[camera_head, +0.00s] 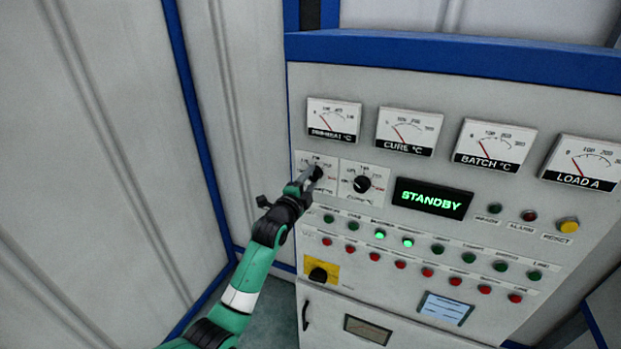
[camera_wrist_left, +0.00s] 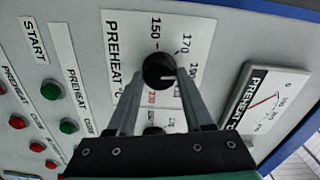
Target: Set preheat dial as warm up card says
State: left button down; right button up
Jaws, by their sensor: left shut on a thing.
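The preheat dial (camera_wrist_left: 158,68) is a black round knob on a white plate marked PREHEAT °C, with 150, 170 and further numbers around it. A short white mark on the knob points to the right in the left wrist view, roughly toward the 190 area. My left gripper (camera_head: 312,176) is at this dial in the head view. In the left wrist view its fingers (camera_wrist_left: 156,84) are shut on the knob, one on each side. A pale blue card (camera_head: 446,308) with small unreadable text is low on the panel; I cannot tell whether it is the warm up card.
A second black dial (camera_head: 362,184) is just right of the preheat dial. A green STANDBY display (camera_head: 432,199), several meters and rows of coloured buttons cover the panel. A yellow-backed switch (camera_head: 320,271) sits below, near my arm. The grey wall on the left is bare.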

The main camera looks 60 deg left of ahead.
pick_arm(q)
jog(key=shift+m, duration=0.5)
jog(key=shift+c, duration=1.5)
grip_release()
jog(key=v, duration=1.1)
jog(key=shift+s+d, duration=0.2)
jog(key=shift+d, duration=0.1)
